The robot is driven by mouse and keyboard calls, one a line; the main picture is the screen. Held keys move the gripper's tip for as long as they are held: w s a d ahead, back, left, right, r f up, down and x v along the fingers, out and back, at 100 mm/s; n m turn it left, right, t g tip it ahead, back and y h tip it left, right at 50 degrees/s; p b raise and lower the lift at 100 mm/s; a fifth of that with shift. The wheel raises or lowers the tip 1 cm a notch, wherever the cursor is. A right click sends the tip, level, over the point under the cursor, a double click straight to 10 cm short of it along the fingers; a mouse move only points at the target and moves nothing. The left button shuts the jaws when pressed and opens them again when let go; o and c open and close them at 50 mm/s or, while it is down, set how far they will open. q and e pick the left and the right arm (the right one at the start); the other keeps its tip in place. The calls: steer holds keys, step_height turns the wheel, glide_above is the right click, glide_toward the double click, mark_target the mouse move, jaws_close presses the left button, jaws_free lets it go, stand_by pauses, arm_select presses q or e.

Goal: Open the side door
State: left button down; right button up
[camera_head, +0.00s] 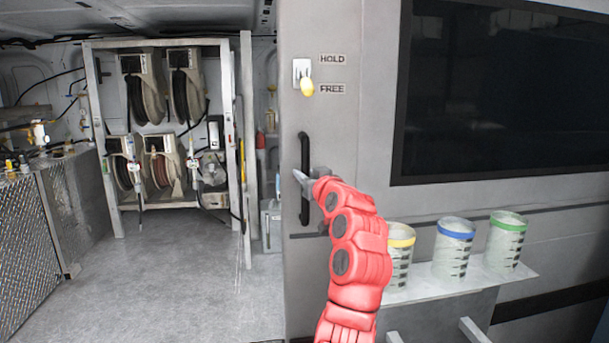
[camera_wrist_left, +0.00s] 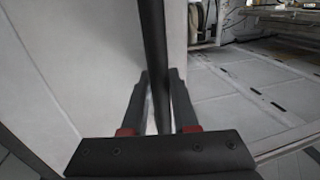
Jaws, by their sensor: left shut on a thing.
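The side door (camera_head: 350,130) is a grey panel with a dark window (camera_head: 490,90). Its left edge stands clear of the opening, and the inside shows to the left. A black vertical handle (camera_head: 304,150) is on the door near that edge. My left gripper (camera_head: 300,178) is at the handle's middle. In the left wrist view, the fingers of my left gripper (camera_wrist_left: 160,90) are on both sides of the dark handle bar (camera_wrist_left: 152,35), shut on it. A yellow-knobbed lever (camera_head: 307,87) above points down, beside the FREE label (camera_head: 332,89). My right gripper is not in view.
Hose reels (camera_head: 145,90) hang in a metal frame (camera_head: 95,120) inside at the back left. A diamond-plate cabinet (camera_head: 30,240) stands at the left. The grey floor (camera_head: 180,280) is clear. Cups with yellow, blue (camera_head: 454,250) and green bands stand on a shelf (camera_head: 440,285) at the right.

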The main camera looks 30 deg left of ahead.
arm_select(q)
steer(key=shift+d+r, duration=0.15)
steer(key=c, duration=1)
jaws_free()
steer(key=o, duration=0.3)
steer(key=shift+w, duration=0.2)
steer(key=v, duration=1.7)
steer(key=shift+s+d, duration=0.2)
